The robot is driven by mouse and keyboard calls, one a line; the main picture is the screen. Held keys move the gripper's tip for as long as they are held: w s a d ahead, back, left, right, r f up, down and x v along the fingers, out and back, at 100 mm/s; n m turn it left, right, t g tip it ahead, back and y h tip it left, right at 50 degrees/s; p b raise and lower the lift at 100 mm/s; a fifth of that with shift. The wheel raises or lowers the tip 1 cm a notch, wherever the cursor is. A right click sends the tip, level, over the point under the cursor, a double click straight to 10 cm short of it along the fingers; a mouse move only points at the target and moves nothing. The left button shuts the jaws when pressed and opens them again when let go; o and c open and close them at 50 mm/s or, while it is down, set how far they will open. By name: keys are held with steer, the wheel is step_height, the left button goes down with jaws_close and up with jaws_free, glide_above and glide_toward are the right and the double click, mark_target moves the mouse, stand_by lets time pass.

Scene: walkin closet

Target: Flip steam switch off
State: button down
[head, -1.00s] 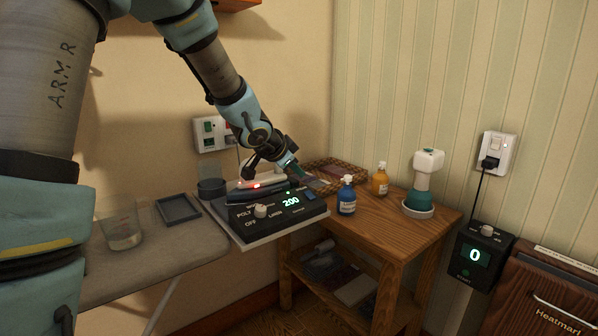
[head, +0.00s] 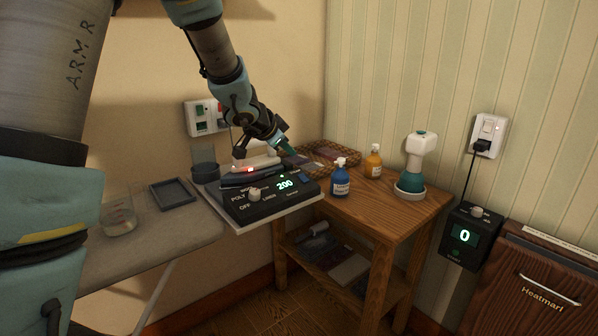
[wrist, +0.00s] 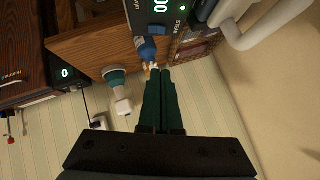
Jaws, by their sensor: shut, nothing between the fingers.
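The black iron station panel (head: 262,208) sits on the board's end and shows a lit 200 with a dial. It also shows in the wrist view (wrist: 150,28), with a STEAM label and a lit green light beside it. My gripper (head: 288,151) is shut and empty, behind and above the panel near the basket. In the wrist view its fingertips (wrist: 160,70) point toward the bottles, apart from the panel.
The iron (head: 252,166) rests behind the panel. A blue bottle (head: 340,180), orange bottle (head: 374,162), hand steamer (head: 418,165) and wicker basket (head: 335,152) stand on the wooden side table (head: 385,212). A glass (head: 119,218) and grey tray (head: 172,194) are on the board.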

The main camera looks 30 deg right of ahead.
glide_above(304, 175)
steer(key=s+a, duration=0.2)
steer(key=s, duration=0.1)
steer(key=f, duration=0.6)
steer(key=shift+s+a+f, duration=0.2)
steer(key=shift+w+a+f, duration=0.1)
steer(key=shift+w+f, duration=0.15)
steer(key=shift+f, duration=0.35)
steer(key=shift+w+f, duration=0.25)
steer(key=shift+f, duration=0.35)
steer(key=shift+w+f+p, duration=0.25)
steer(key=shift+f+p, duration=0.1)
steer(key=shift+f, duration=0.35)
steer(key=shift+w, duration=0.1)
